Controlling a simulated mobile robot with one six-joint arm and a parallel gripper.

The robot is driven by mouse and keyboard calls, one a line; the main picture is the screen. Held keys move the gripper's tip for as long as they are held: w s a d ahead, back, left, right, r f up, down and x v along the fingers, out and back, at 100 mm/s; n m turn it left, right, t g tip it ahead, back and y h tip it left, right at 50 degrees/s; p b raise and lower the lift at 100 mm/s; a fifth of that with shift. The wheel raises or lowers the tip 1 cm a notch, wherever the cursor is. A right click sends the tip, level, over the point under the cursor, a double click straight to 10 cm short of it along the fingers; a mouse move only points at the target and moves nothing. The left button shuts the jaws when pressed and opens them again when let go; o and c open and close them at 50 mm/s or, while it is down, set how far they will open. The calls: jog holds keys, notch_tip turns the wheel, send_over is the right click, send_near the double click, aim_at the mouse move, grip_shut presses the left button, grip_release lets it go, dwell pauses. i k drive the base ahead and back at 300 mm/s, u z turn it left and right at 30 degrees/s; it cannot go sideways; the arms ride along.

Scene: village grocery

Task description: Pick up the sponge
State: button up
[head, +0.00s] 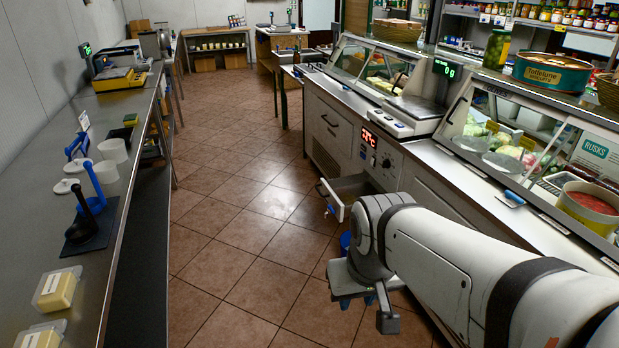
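A small yellow and green block (130,119), which looks like the sponge, lies on the long steel counter (95,180) at the left. It is small in the picture, so its details are unclear. My gripper (366,302) hangs over the floor aisle at the lower middle, below the end of my white arm. It is far from the block, to its right and nearer to me. I see no object in the gripper. Its fingertips are partly hidden, and their spacing is unclear.
A yellow scale (115,77) stands farther back. An open drawer (345,192) juts from the right counter. The tiled aisle (235,215) is clear.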

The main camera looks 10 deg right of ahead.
aim_at(130, 119)
jog(key=z, duration=0.15)
jog(key=i, duration=1.2)
jog(key=u, duration=0.05)
